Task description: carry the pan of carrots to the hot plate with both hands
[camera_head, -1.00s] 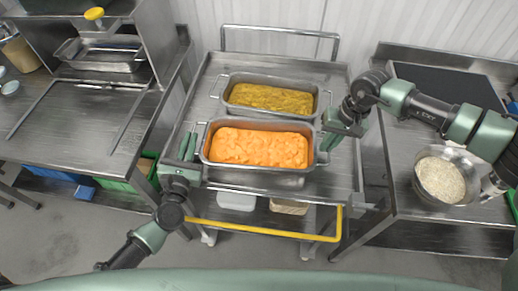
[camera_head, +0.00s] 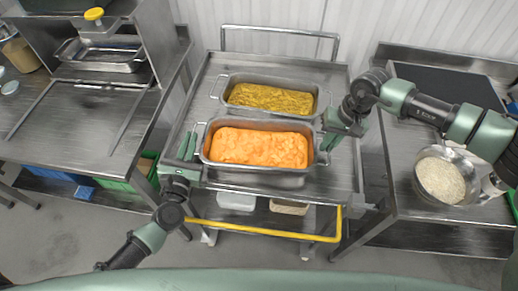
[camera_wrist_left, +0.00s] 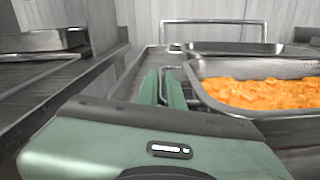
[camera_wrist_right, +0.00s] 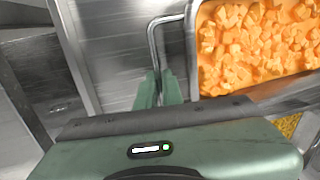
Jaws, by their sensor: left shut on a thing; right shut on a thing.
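The pan of carrots (camera_head: 250,178) is a steel pan filled with orange pieces, at the front of the steel cart. It also shows in the left wrist view (camera_wrist_left: 285,125) and right wrist view (camera_wrist_right: 193,50). My left gripper (camera_head: 188,147) is shut on its left wire handle; the green fingers (camera_wrist_left: 163,88) show beside the pan. My right gripper (camera_head: 328,140) is shut on the right handle, with its fingers (camera_wrist_right: 158,88) at the wire. The pan looks level; I cannot tell whether it touches the cart. A flat black panel (camera_head: 445,84) on the right table may be the hot plate.
A second pan with yellow-brown food (camera_head: 270,99) stands close behind on the cart (camera_head: 205,85). A bowl of rice (camera_head: 441,180) is on the right table, near my right arm. The left counter (camera_head: 85,115) stands beside the cart. A yellow bar (camera_head: 265,233) crosses the cart's front.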

